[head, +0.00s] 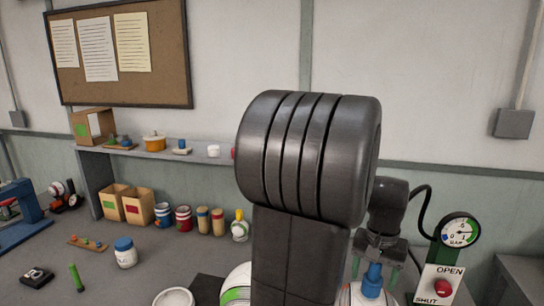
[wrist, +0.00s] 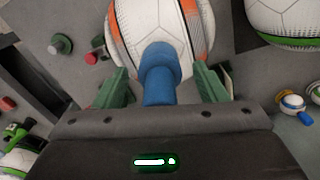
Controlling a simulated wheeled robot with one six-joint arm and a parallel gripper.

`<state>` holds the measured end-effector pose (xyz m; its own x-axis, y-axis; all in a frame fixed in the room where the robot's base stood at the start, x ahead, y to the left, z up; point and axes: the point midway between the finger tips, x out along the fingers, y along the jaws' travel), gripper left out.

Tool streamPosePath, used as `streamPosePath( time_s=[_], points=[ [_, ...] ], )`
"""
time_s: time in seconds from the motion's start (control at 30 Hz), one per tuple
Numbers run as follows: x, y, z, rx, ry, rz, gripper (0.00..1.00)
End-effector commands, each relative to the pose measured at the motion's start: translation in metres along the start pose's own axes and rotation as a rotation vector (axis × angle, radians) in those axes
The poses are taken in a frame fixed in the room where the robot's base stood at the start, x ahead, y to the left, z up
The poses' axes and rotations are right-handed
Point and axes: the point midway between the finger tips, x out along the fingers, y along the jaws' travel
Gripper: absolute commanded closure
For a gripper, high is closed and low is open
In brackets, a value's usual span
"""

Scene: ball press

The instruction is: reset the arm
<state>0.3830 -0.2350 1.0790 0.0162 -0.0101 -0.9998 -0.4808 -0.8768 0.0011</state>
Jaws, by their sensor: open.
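My gripper (wrist: 163,84) is open, with its green fingers apart on either side of a blue knobbed fitting (wrist: 160,66). The fitting stands at a white ball with orange panels (wrist: 135,25); whether it is joined to the ball, I cannot tell. In the head view my gripper (head: 374,272) is low at right of centre, pointing down over the blue fitting (head: 372,282). My dark arm fills the middle of that view and hides what is behind it.
A gauge (head: 460,232) stands at right above an OPEN/SHUT panel with a red button (head: 443,287). A white-and-green ball (head: 237,284) is left of my arm. Jars, boxes and a shelf (head: 215,153) line the back.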

Motion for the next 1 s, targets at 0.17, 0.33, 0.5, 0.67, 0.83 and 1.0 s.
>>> streamPosePath(
  time_s=[0.17,0.33,0.5,0.67,0.83,1.0],
  points=[
    [-0.004,0.000,0.000,0.000,0.002,0.000,0.35],
    [-0.004,0.000,0.000,0.000,0.001,0.000,0.35],
    [-0.004,0.000,0.000,0.000,0.001,0.000,0.35],
    [-0.001,0.000,0.000,0.000,0.001,0.000,0.35],
    [-0.016,0.000,-0.001,0.000,0.004,0.000,0.35],
    [-0.045,0.000,-0.001,0.000,0.006,0.000,0.35]
  ],
)
